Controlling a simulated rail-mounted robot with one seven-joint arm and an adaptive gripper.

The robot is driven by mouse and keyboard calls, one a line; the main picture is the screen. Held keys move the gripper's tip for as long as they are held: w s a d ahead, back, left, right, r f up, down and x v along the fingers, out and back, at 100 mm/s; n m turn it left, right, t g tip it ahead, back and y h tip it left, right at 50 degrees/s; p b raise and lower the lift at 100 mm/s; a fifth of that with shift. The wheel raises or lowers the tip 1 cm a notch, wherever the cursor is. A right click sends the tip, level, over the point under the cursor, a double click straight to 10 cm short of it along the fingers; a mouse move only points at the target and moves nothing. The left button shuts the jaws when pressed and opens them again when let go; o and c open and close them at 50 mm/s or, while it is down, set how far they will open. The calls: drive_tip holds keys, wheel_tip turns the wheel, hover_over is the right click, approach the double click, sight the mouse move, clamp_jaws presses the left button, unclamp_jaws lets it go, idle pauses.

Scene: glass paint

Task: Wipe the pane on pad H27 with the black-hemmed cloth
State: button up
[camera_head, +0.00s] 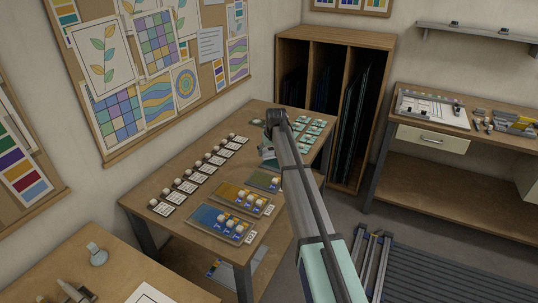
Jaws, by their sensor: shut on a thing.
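My gripper (268,156) is small and mostly hidden behind my own arm, over the back part of the long wooden table (172,170). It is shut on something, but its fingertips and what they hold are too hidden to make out. Several teal-and-white pieces (312,130) lie in rows at the back right, beside my arm. I cannot read any pad label, so I cannot pick out H27, its pane or the black-hemmed cloth.
A wooden rack (326,40) with dark sheets stands behind. A workbench (480,132) is at right, another table (125,268) at front left.

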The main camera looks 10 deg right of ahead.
drive_tip(key=shift+r+p, duration=0.3)
drive_tip(key=shift+r, duration=1.05)
